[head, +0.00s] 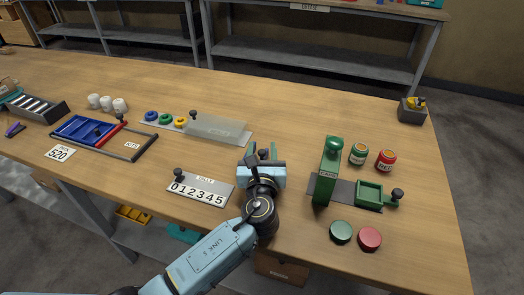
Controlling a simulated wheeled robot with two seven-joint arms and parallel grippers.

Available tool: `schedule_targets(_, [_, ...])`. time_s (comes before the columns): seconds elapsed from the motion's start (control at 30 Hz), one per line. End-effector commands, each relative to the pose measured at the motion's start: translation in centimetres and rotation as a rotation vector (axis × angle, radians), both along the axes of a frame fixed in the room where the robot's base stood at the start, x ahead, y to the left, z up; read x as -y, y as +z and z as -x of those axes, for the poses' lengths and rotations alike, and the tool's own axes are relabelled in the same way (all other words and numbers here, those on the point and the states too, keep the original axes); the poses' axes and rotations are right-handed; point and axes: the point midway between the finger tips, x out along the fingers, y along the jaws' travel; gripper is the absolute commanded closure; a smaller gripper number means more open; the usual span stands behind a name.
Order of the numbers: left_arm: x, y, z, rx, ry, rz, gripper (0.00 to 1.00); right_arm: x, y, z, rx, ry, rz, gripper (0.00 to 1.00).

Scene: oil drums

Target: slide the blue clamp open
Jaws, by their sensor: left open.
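A blue slatted piece (82,129) sits in the left part of a dark rail frame on the table at left. A red bar (111,136) lies along its right edge, with a black knob at its far end. The frame's right part is empty. I cannot tell for sure which part is the clamp. My left gripper (262,151) is open over the middle of the table, well right of the blue piece and apart from it. It seems to hold nothing. My right gripper is out of view.
A number plate with a knob (205,190) lies left of my gripper. A pale sliding plate (218,128) with coloured rings is behind. A green press (328,170), jars and lids stand at right. White rolls (107,102) stand behind the blue piece.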

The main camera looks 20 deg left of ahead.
Motion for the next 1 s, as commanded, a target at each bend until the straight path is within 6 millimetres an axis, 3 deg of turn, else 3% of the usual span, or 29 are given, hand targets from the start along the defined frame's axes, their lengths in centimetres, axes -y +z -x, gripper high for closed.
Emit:
schedule_targets(0.2, [0.0, 0.0, 0.0, 0.000, 0.000, 0.000, 0.62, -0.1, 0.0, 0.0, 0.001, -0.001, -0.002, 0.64])
schedule_targets(0.5, [0.0, 0.0, 0.0, 0.001, 0.000, 0.000, 1.00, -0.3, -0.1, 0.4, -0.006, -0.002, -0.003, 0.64])
schedule_targets(0.77, [0.2, 0.0, 0.0, 0.000, 0.000, 0.001, 1.00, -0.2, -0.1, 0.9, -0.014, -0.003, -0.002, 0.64])
schedule_targets(1.0, [3.3, 0.1, 0.1, 0.001, -0.001, 0.002, 1.00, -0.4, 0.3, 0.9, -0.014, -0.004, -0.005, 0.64])
